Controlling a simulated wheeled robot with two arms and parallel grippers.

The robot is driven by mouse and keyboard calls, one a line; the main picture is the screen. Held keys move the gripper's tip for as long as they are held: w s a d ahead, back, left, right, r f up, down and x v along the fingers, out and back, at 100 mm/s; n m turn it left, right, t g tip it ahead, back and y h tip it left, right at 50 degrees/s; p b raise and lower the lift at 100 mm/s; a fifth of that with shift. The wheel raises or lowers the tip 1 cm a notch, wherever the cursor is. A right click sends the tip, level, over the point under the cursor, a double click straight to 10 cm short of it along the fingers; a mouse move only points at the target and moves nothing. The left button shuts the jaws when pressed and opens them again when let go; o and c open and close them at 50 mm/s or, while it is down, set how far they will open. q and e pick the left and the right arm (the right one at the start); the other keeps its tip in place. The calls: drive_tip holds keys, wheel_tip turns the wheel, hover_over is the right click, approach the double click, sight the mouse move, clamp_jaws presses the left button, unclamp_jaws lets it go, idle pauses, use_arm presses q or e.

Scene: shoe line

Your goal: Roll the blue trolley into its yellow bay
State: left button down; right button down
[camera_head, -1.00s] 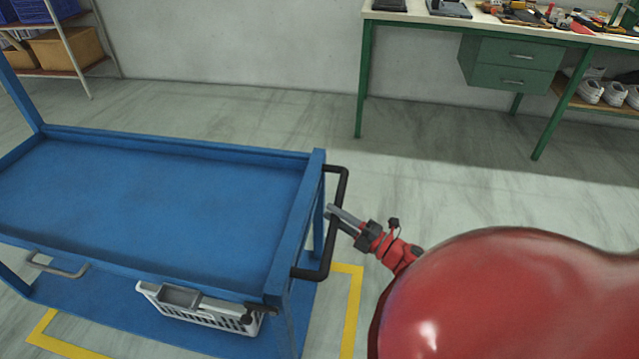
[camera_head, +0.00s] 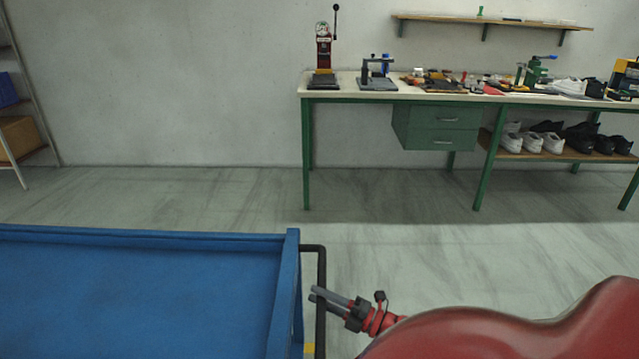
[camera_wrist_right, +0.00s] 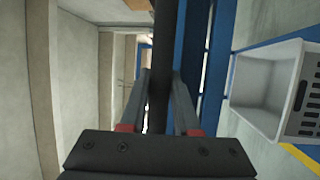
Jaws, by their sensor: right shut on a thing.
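The blue trolley (camera_head: 140,300) fills the lower left of the head view, its near part cut off by the frame. Its black push handle (camera_head: 321,325) stands out from the right end. My right gripper (camera_head: 318,293) is shut on this upright handle bar. In the right wrist view the handle (camera_wrist_right: 166,50) runs between the two fingers (camera_wrist_right: 162,100). A sliver of the yellow bay line (camera_head: 309,350) shows by the trolley's right end, and a yellow strip (camera_wrist_right: 300,155) shows in the wrist view. Most of the bay is hidden or out of frame. My left gripper is not in view.
A white basket (camera_wrist_right: 270,85) shows beside the blue frame in the wrist view. A green-legged workbench (camera_head: 307,150) with tools and shoes stands along the back wall. A shelf rack (camera_head: 30,115) stands at the far left. The floor (camera_head: 400,255) between trolley and bench is clear.

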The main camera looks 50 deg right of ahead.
drive_tip(key=c, duration=0.7)
unclamp_jaws()
drive_tip(key=shift+o, duration=0.2)
drive_tip(key=b+v, duration=0.3)
drive_tip(key=v, duration=1.4)
drive_tip(key=shift+s+b, duration=0.2)
drive_tip(key=shift+b, duration=0.15)
drive_tip(key=shift+d, duration=0.1)
